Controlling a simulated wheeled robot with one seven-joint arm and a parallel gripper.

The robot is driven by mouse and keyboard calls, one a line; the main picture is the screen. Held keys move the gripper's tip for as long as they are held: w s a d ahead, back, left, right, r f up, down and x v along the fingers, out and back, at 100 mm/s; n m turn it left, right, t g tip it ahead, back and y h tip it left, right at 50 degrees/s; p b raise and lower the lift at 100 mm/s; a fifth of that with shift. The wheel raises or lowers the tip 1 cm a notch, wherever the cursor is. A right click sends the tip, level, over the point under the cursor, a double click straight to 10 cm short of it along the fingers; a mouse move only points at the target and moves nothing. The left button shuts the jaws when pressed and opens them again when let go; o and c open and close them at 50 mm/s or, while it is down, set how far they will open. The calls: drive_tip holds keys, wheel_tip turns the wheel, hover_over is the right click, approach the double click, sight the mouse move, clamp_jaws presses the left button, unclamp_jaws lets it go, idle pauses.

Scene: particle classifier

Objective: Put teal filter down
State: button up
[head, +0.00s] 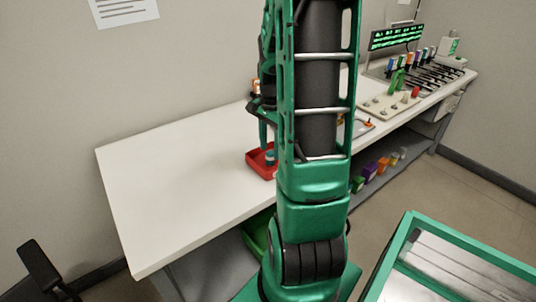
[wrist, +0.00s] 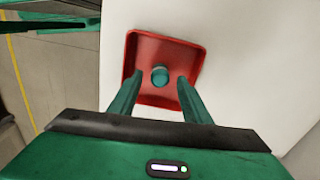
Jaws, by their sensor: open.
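The teal filter (wrist: 160,70) is a small round-topped cylinder in the red tray (wrist: 190,50). In the wrist view it sits between my gripper's (wrist: 160,78) two fingertips, with a gap on each side. My gripper is open over the tray. In the head view the red tray (head: 256,168) lies on the white table, partly hidden by my arm, and the teal filter (head: 270,157) shows in it. How far the fingertips are above the tray floor is hard to tell.
The white table (head: 165,180) is clear left of the tray. A panel with knobs (head: 390,105) and a rack with dark rods stand farther right. Several coloured blocks (head: 370,172) lie on the lower shelf. A green-framed case (head: 470,255) is at front right.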

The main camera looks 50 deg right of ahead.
sight(270, 152)
wheel_tip(270, 152, up, 7)
drive_tip(key=shift+r, duration=0.2)
drive_tip(key=s+a+r+n, duration=0.2)
drive_tip(key=s+a+n, duration=1.1)
drive_tip(key=a, duration=0.3)
drive_tip(key=shift+s+a, duration=0.2)
drive_tip(key=shift+s, duration=0.4)
drive_tip(key=shift+w+f, duration=0.1)
